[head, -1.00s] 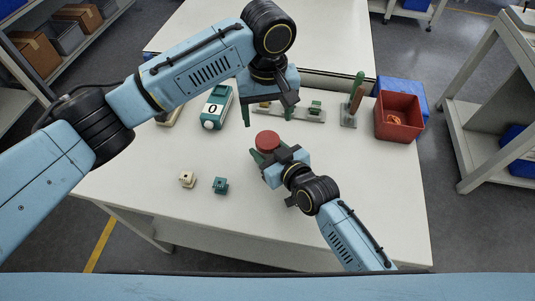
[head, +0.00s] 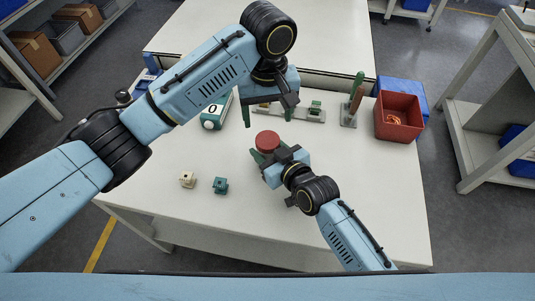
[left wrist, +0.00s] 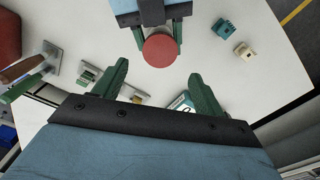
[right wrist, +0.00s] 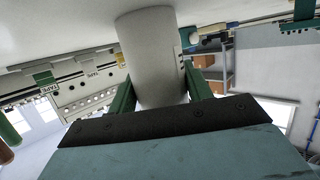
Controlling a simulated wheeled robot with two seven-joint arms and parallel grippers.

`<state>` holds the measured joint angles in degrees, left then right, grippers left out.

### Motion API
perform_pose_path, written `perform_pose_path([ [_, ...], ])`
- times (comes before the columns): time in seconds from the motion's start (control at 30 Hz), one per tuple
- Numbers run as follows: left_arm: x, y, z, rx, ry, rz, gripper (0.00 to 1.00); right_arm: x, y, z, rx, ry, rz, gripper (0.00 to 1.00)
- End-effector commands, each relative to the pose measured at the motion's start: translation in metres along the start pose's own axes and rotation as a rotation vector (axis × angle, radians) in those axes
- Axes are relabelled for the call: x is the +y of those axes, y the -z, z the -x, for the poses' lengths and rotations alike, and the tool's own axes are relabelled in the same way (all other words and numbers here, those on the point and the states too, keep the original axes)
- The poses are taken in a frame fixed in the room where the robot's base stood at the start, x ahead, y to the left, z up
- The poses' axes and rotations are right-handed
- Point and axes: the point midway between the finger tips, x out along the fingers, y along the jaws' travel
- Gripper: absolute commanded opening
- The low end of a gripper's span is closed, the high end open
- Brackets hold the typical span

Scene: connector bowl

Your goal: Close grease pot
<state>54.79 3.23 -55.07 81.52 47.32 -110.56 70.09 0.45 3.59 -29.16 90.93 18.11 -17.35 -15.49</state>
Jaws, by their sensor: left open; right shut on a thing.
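The grease pot is a pale cylinder (right wrist: 150,55) in the right wrist view, standing between the fingers of my right gripper. In the head view its top shows as a round red lid (head: 267,139), which also shows in the left wrist view (left wrist: 160,50). My right gripper (head: 268,152) is shut on the pot's side. I cannot tell whether the lid is fully seated. My left gripper (head: 267,118) is open and empty, fingers pointing down, just beyond the pot in the head view. In the left wrist view the lid lies ahead of its open fingers (left wrist: 159,70), apart from them.
A cream connector (head: 187,179) and a teal connector (head: 220,185) lie front left. A teal device marked 0 (head: 211,119), a rail (head: 308,116), and a stand with an upright green-handled tool (head: 351,108) are farther back. A red bin (head: 397,118) stands right.

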Motion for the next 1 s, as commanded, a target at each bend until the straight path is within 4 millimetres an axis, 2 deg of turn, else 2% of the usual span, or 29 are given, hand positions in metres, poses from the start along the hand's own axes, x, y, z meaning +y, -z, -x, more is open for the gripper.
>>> perform_pose_path([
  [0.5, -0.001, 0.000, -0.070, -0.002, 0.003, 0.001, 0.71, 0.000, -0.001, 0.000, -0.001, 0.000, 0.000, 0.00],
  [0.9, -0.001, 0.000, -0.077, 0.000, 0.001, 0.000, 0.71, 0.000, -0.001, 0.000, -0.001, 0.000, -0.001, 0.00],
  [0.93, -0.001, 0.000, -0.077, 0.000, 0.001, 0.000, 0.70, 0.000, -0.001, 0.000, -0.001, 0.000, -0.001, 0.00],
  [1.0, -0.001, 0.000, -0.077, -0.001, 0.001, 0.000, 0.60, 0.000, -0.001, 0.000, -0.001, 0.000, -0.001, 0.00],
])
